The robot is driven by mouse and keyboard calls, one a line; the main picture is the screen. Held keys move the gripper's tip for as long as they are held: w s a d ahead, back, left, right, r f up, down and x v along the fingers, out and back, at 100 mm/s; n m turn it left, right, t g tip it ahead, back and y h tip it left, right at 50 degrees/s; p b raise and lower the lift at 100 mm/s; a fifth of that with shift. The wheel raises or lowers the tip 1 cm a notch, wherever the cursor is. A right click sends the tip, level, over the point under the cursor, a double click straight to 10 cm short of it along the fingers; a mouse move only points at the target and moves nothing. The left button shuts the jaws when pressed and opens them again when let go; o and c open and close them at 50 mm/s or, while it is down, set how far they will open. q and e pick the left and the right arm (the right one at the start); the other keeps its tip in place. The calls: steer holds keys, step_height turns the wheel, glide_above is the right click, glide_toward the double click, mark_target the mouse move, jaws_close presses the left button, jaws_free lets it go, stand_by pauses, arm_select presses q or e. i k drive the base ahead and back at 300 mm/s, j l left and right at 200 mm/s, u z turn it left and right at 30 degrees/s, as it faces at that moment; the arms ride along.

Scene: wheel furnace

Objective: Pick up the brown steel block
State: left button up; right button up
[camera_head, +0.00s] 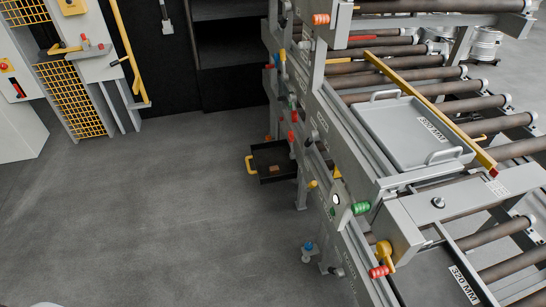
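A small brown block (275,168) lies in a black tray (262,178) with a yellow handle, low on the left side of the roller conveyor. It looks like the brown steel block, but it is too small in the picture to be certain. Neither of my grippers shows in the head view.
The roller conveyor (395,68) fills the right side, with a grey tray (370,115) marked 320 MM on it. Coloured knobs stick out along its frame. A yellow-grated machine (68,85) stands at the upper left. The grey floor (130,220) is clear at left and centre.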

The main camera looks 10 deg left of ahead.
mark_target(274, 169)
steer(key=u, duration=0.4)
steer(key=i+j+z, duration=0.2)
steer(key=i+j, duration=0.45)
steer(key=i+j+z, duration=0.2)
steer(key=i+j, duration=0.4)
steer(key=j, duration=0.1)
